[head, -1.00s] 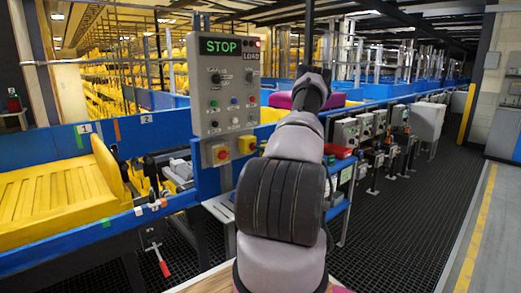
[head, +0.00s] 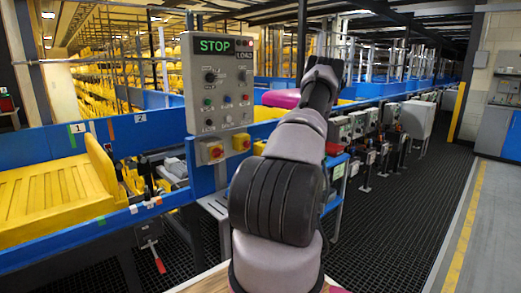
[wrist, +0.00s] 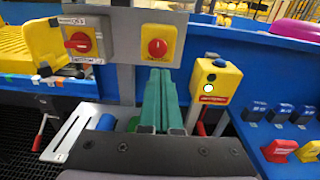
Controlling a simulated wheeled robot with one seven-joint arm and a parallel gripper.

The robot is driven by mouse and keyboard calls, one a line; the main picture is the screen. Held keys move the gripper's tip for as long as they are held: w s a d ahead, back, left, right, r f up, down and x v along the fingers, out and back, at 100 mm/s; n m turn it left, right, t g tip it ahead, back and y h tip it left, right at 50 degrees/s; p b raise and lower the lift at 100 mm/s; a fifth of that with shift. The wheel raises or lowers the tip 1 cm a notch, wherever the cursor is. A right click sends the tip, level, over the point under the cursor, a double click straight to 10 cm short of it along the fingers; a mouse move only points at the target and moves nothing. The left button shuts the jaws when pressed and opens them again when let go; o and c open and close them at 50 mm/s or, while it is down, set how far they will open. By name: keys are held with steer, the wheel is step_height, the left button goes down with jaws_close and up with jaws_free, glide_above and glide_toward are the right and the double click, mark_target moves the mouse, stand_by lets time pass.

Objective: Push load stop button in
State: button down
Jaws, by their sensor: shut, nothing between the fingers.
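The grey control panel (head: 219,110) stands in the head view with a green STOP display and a LOAD label at its top. Below are two red buttons on yellow plates: a left one (head: 214,151) and a right one (head: 241,142). The wrist view shows a red knob on a yellow plate at left (wrist: 78,42) and a red button on a yellow plate (wrist: 158,47) in the middle. Which one is the load stop cannot be read. My gripper (wrist: 160,72), with green fingers, is shut and empty, its tips just below the middle button in the picture. Contact cannot be judged.
A yellow box with a blue button and lit white button (wrist: 213,85) stands right of the fingers. Blue switches (wrist: 279,112) and a red lever (wrist: 279,150) lie further right. A yellow tray (head: 50,190) sits on the left conveyor.

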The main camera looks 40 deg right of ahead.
steer(key=shift+s+d, duration=0.15)
steer(key=shift+s, duration=1.15)
steer(key=w+a+r+n+g+y, duration=0.2)
steer(key=a+r+n+y, duration=0.15)
steer(key=a+r, duration=0.35)
steer(key=w+a+r+n+g+y, duration=0.25)
steer(key=a+r+n, duration=0.25)
steer(key=a, duration=0.5)
steer(key=s+a+r+n+g+y, duration=0.1)
steer(key=s+a+r+n+g, duration=0.3)
steer(key=a, duration=0.5)
steer(key=s+a+r+n+g, duration=0.2)
steer(key=a+r+n, duration=0.3)
steer(key=a, duration=0.4)
steer(key=s+a+r+n+g+h, duration=0.2)
steer(key=s+a+r+n, duration=0.35)
steer(key=s+a, duration=0.55)
steer(key=s+a+r+n+t+h, duration=0.1)
steer(key=s+r+n+h, duration=0.1)
steer(key=s+n, duration=0.2)
steer(key=s+a+r+n+t+h, duration=0.1)
steer(key=s+a+r+n+h, duration=0.1)
steer(key=s, duration=0.9)
steer(key=shift+s+r+n+h, duration=0.3)
steer(key=shift+n+h, duration=0.1)
steer(key=shift+n, duration=0.5)
